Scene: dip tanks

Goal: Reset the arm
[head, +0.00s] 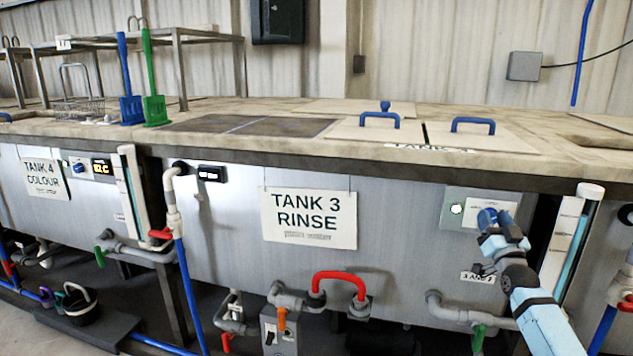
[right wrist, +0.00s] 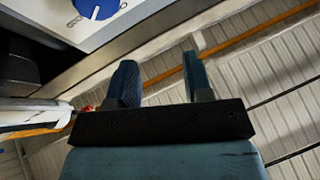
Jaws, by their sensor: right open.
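My right arm comes in from the lower right, and its gripper (head: 502,236) is in front of the control panel (head: 456,194) of tank 3. In the right wrist view the gripper (right wrist: 161,78) has its two dark fingers apart, with nothing between them. A blue knob (right wrist: 97,7) on a pale panel shows at the upper left of that view, off to the side of the fingers. In the head view the blue knob (head: 487,215) is close to the gripper and partly overlapped; I cannot tell if they touch. My left gripper is not in view.
Tank 3 (head: 227,225) bears a "RINSE" sign (head: 310,217). A clear gauge tube (head: 572,240) stands right of my arm. Blue-handled lids (head: 377,131) and blue and green paddles (head: 152,110) are on top.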

